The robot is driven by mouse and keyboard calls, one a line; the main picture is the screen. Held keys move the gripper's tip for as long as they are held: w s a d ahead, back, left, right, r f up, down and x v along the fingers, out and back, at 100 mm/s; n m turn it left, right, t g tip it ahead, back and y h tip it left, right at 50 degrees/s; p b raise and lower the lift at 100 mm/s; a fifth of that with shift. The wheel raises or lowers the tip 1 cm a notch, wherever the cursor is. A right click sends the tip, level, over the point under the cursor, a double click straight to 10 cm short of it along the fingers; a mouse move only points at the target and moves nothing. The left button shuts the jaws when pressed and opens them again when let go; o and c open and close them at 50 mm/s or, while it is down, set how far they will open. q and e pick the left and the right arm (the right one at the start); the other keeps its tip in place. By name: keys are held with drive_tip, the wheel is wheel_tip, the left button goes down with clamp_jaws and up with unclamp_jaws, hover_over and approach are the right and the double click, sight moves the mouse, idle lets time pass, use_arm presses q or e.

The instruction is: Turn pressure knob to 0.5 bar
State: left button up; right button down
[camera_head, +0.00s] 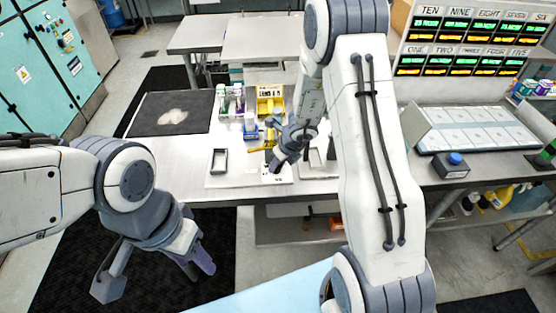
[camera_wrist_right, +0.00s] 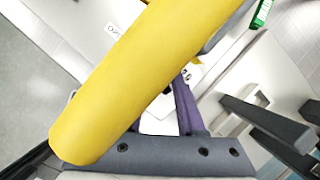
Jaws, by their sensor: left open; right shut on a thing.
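My right gripper (camera_head: 274,157) is over the middle of the white work table, shut on a yellow bar-like part (camera_head: 261,149). In the right wrist view a thick yellow cylinder (camera_wrist_right: 140,80) crosses close to the camera and hides much of the gripper (camera_wrist_right: 186,100); the exact grip is hidden. My left gripper (camera_head: 155,276) is open and empty, low at the left, in front of the table and apart from everything. I cannot make out the pressure knob or a bar reading in either view.
A yellow holder (camera_head: 270,92) and a rack of tubes (camera_head: 231,97) stand behind the right gripper. A grey frame (camera_head: 219,161) lies left of it. A black mat (camera_head: 155,124) is at the table's left. A box with a blue button (camera_head: 452,164) is at the right.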

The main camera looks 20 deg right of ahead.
drive_tip(key=shift+n+y+p, duration=0.3)
drive_tip(key=shift+n+p, duration=0.2)
drive_tip(key=shift+n, duration=0.4)
drive_tip(key=c, duration=0.5)
unclamp_jaws()
drive_tip(key=shift+p+v, duration=1.9)
drive_tip(key=shift+v, duration=3.35)
drive_tip(key=shift+w+d, duration=0.1)
drive_tip(key=shift+d, duration=0.05)
